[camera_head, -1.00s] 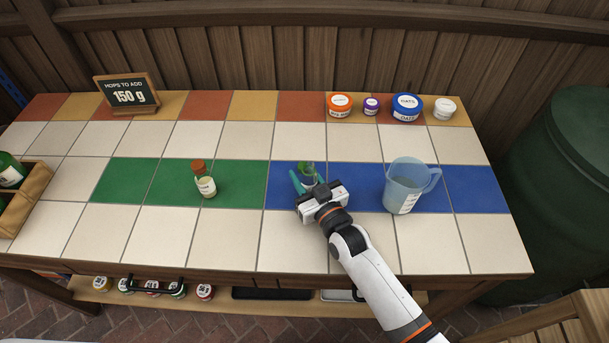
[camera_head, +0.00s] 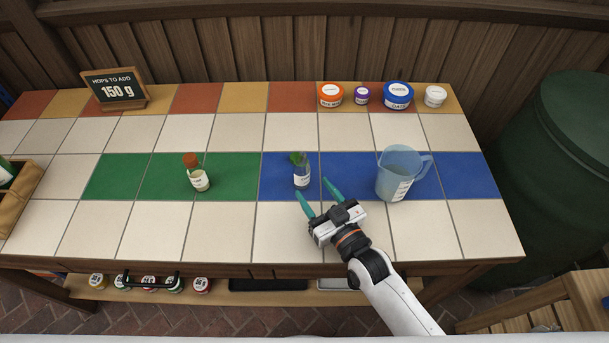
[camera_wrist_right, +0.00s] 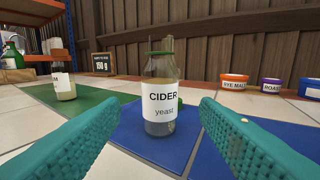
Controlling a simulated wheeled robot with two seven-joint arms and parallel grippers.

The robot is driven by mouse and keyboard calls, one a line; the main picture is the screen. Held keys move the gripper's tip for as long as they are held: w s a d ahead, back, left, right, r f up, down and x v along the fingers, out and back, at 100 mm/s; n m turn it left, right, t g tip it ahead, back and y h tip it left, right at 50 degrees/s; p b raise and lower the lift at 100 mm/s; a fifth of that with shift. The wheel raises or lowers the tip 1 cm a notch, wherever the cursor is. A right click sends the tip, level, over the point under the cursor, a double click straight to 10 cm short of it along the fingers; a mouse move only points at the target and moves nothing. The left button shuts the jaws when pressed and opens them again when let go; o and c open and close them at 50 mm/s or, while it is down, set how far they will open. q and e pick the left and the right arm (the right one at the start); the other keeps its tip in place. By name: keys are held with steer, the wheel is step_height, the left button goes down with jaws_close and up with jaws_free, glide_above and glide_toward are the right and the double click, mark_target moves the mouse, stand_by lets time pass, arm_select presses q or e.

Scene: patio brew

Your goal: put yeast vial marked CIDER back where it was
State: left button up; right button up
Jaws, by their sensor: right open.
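The yeast vial marked CIDER (camera_head: 301,172) stands upright on the left end of the blue tile strip (camera_head: 340,166). A second vial with an orange-brown cap (camera_head: 197,173) stands on the green strip (camera_head: 230,175). My left gripper is not in view.
A measuring jug (camera_head: 398,175) stands on the blue strip right of the vial. Several lidded tubs, including an orange one (camera_head: 330,95), line the back right. A sign reading 150 g (camera_head: 115,90) stands back left, and a wooden crate (camera_head: 28,190) is at the left edge.

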steer(key=shift+v, duration=1.6)
